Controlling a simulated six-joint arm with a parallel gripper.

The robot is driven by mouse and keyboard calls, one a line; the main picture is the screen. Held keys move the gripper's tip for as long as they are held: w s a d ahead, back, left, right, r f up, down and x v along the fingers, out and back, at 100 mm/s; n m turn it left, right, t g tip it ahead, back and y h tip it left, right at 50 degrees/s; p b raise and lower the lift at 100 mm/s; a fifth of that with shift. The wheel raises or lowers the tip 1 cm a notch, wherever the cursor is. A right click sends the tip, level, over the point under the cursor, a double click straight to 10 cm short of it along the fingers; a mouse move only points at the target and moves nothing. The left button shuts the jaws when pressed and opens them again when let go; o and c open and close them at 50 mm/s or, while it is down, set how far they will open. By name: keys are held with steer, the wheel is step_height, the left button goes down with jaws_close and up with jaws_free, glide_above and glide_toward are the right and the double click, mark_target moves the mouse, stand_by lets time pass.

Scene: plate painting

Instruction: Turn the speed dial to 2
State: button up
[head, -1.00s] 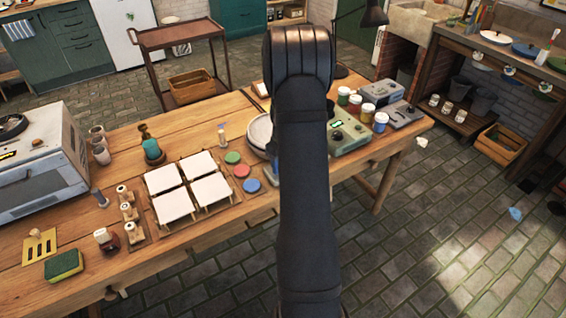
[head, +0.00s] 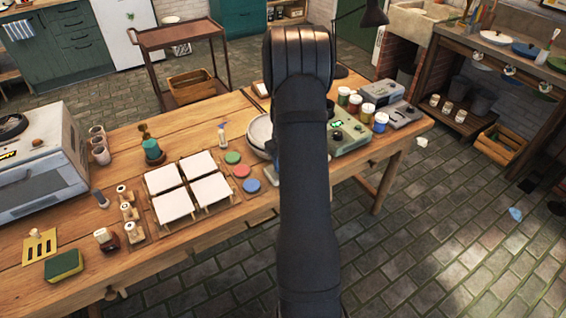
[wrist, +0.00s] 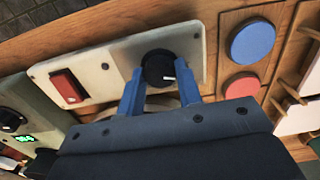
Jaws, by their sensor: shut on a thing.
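The black dial (wrist: 157,66) with a white pointer line sits on a pale panel (wrist: 108,62) in the wrist view. The pointer line faces right and slightly down in that picture. The blue fingers of my gripper (wrist: 160,80) are on both sides of the dial and shut on it. No numbers around the dial can be read. A red switch (wrist: 68,86) is on the same panel. In the head view my arm hides the dial and my gripper.
A grey-green box (head: 350,134) with another dial and a green display stands beside the panel. Paint jars (head: 367,112) stand behind it. Coloured discs (head: 242,171) and white tiles (head: 210,189) lie to the left on the table. A bowl (head: 260,130) is partly hidden by my arm.

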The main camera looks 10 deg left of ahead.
steer(key=m, duration=0.5)
steer(key=shift+m, duration=2.3)
steer(key=o, duration=1)
step_height(320, 180, up, 17)
steer(key=shift+r, duration=0.2)
